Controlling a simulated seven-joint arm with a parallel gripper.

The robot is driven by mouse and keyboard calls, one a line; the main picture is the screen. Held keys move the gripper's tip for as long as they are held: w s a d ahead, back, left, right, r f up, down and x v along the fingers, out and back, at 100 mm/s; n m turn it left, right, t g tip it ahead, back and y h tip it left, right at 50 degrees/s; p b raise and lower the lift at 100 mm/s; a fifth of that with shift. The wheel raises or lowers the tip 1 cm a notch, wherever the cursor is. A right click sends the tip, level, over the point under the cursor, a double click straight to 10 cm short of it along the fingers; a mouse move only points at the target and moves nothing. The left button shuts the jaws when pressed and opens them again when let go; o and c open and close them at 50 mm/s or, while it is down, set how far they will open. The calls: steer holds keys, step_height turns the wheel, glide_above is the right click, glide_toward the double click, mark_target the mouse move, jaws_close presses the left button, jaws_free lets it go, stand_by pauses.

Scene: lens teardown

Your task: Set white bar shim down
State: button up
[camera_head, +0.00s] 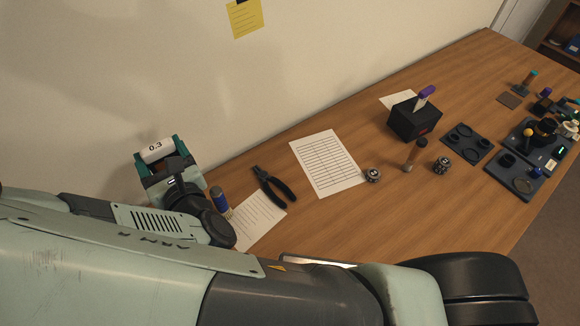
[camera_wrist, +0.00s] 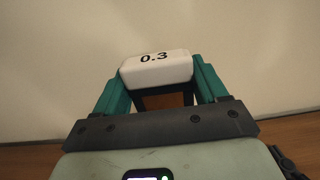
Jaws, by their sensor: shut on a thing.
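The white bar shim (camera_head: 157,150) is a white block marked "0.3". My gripper (camera_head: 160,155) is shut on it, with one teal finger at each end, at the left of the head view near the wall. The wrist view shows the shim (camera_wrist: 156,70) lying across between the two teal fingertips of my gripper (camera_wrist: 157,80), its label readable. Wall fills most of the background behind it there. I cannot tell how far the shim is from the table or whether it touches anything besides the fingers.
The wooden table (camera_head: 330,225) holds pliers (camera_head: 270,186), a blue cylinder (camera_head: 219,201), a printed sheet (camera_head: 327,163) and a black box (camera_head: 414,118). Dark trays (camera_head: 467,143) with small parts stand at the right.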

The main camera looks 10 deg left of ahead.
steer(key=w+d+m+t+h, duration=0.2)
steer(key=w+d+m+h, duration=0.25)
steer(key=w+d, duration=0.35)
steer(key=w+d+m+t+h, duration=0.3)
steer(key=w+d+h, duration=0.3)
steer(key=d, duration=0.4)
steer(key=w+d+m+g+h, duration=0.1)
steer(key=w+d+m+h, duration=0.2)
steer(key=d+m+h, duration=0.9)
steer(key=d+f+n+y, duration=0.1)
steer(key=f+n, duration=0.1)
steer(key=f, duration=0.3)
steer(key=d+f+n+y, duration=0.1)
steer(key=d+f+n, duration=0.1)
steer(key=f, duration=0.3)
steer(key=d+f+n+y, duration=0.1)
steer(key=f+n, duration=0.1)
steer(key=f, duration=0.3)
steer(key=shift+s+d, duration=0.2)
steer(key=shift+s, duration=0.05)
steer(key=shift+f, duration=0.2)
steer(key=o, duration=1.1)
steer(key=shift+c, duration=0.2)
steer(key=shift+r, duration=0.1)
